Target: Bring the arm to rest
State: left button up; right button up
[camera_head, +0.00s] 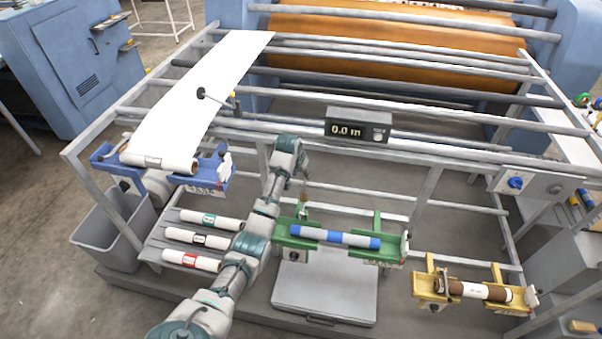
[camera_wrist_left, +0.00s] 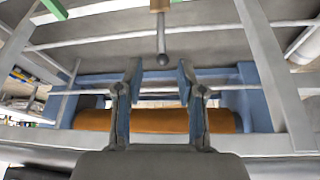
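My left arm rises from the bottom of the head view and bends over near the front rail of the press. Its gripper (camera_head: 304,178) is small and partly hidden there, above the left end of the green cradle (camera_head: 386,255). In the left wrist view the two fingers (camera_wrist_left: 160,82) stand apart with nothing between them. A dark rod with a ball end (camera_wrist_left: 163,59) shows just beyond the fingertips; whether it touches them I cannot tell. My right gripper is in neither view.
A yellow cradle (camera_head: 424,289) holds a brown roll (camera_head: 473,290). Several white rolls lie on a rack (camera_head: 160,236). A display (camera_head: 358,128) reads 0.0 m.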

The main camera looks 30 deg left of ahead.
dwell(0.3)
pick_arm(q)
jog(key=s+d+f+m, duration=0.1)
jog(key=s+d+f, duration=0.3)
jog(key=s+f, duration=0.45)
jog(key=s+d+f+m, duration=0.1)
jog(key=s+d+f, duration=0.3)
jog(key=s+f, duration=0.45)
jog(key=s+d+m+g, duration=0.1)
jog(key=s+d, duration=0.4)
jog(key=s, duration=0.9)
jog(key=s+d, duration=0.4)
jog(key=s, duration=1)
notch_tip(320, 180, down, 28)
jog(key=s+f+g+b, duration=0.1)
jog(key=s+b, duration=0.1)
jog(key=s+a+f+g, duration=0.1)
jog(key=s+a+f, duration=0.1)
jog(key=s+f, duration=1.3)
jog(key=shift+s+a+f+m+g, duration=0.15)
jog(key=shift+s+a+m+g, duration=0.2)
jog(key=shift+s, duration=0.75)
